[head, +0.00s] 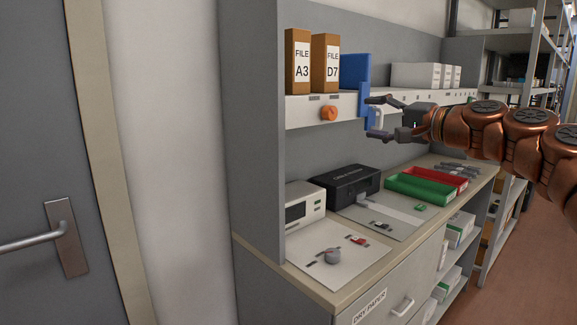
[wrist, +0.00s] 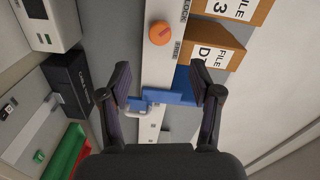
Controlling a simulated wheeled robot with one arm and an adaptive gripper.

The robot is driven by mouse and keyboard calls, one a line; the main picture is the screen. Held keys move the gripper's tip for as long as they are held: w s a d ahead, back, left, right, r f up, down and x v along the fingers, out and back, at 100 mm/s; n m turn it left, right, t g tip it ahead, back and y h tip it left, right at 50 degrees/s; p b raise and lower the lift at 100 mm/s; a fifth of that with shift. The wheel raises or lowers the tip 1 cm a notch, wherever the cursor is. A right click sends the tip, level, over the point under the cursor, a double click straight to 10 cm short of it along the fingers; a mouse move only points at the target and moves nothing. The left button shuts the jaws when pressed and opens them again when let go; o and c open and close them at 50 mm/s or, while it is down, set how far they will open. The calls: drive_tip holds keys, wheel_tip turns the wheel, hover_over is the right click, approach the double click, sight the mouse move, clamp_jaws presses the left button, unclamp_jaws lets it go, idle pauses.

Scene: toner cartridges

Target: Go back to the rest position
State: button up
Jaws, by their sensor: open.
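My gripper (head: 368,117) is open, its two fingers spread apart in front of the shelf's front rail. In the wrist view my gripper (wrist: 163,88) has a blue bracket (wrist: 180,98) and a pale bent handle (wrist: 138,108) between or beyond its fingers. The blue bracket (head: 363,99) also shows in the head view, just by the fingertips. I cannot tell whether the fingers touch it. Nothing is clearly held. My arm reaches in from the right.
An orange knob (head: 328,113) sits on the shelf rail (head: 300,111). File boxes (head: 325,63) and a blue box (head: 355,71) stand above. A door (head: 30,150) stands left.

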drive_tip(key=s+a+f+n+g, duration=0.3)
drive_tip(key=s+a+f, duration=0.15)
drive_tip(key=a, duration=0.25)
drive_tip(key=s+a+f+n+g, duration=0.25)
drive_tip(key=s+a+f, duration=0.2)
drive_tip(key=a, duration=0.25)
drive_tip(key=s+a+f+n+g+h, duration=0.1)
drive_tip(key=s+a+f+g+h, duration=0.1)
drive_tip(key=s+f, duration=0.5)
drive_tip(key=s+a+f+n+g+h, duration=0.25)
drive_tip(key=s+f, duration=0.25)
drive_tip(key=f, duration=0.4)
drive_tip(key=s+d+f+g+h, duration=0.3)
drive_tip(key=s+d+f, duration=0.3)
drive_tip(key=s+f, duration=0.45)
drive_tip(key=s+d+f+g+h, duration=0.35)
drive_tip(key=s+d+f, duration=0.3)
drive_tip(key=s, duration=0.65)
drive_tip(key=s+p+v, duration=0.2)
drive_tip(key=p+v, duration=1)
drive_tip(key=shift+w+a+r+y, duration=0.2)
drive_tip(key=shift+a+r+y, duration=0.1)
drive_tip(key=shift+r, duration=0.2)
drive_tip(key=shift+t, duration=0.25)
